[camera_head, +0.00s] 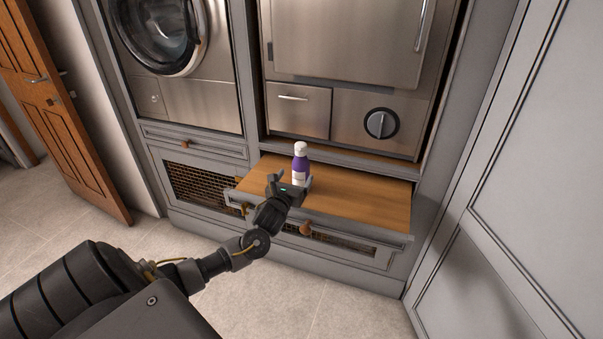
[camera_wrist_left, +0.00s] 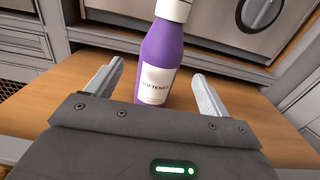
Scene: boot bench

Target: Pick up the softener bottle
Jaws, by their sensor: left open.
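The softener bottle (camera_head: 300,164) is purple with a white cap and a white label, and stands upright on a pulled-out wooden bench top (camera_head: 358,195). In the left wrist view the bottle (camera_wrist_left: 160,62) stands ahead of the gripper, roughly midway between the fingers, with its cap cut off by the top edge. My left gripper (camera_head: 291,181) is open, with one finger on each side of the bottle's lower part. Gaps show between the fingers and the bottle in the wrist view (camera_wrist_left: 157,85). The bottle's base is partly hidden by the gripper. My right gripper is not in view.
A washing machine (camera_head: 160,38) is at the back left, and a steel appliance with a knob (camera_head: 381,124) is behind the bench top. A tall grey door panel (camera_head: 540,150) stands at the right. The bench top right of the bottle is clear.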

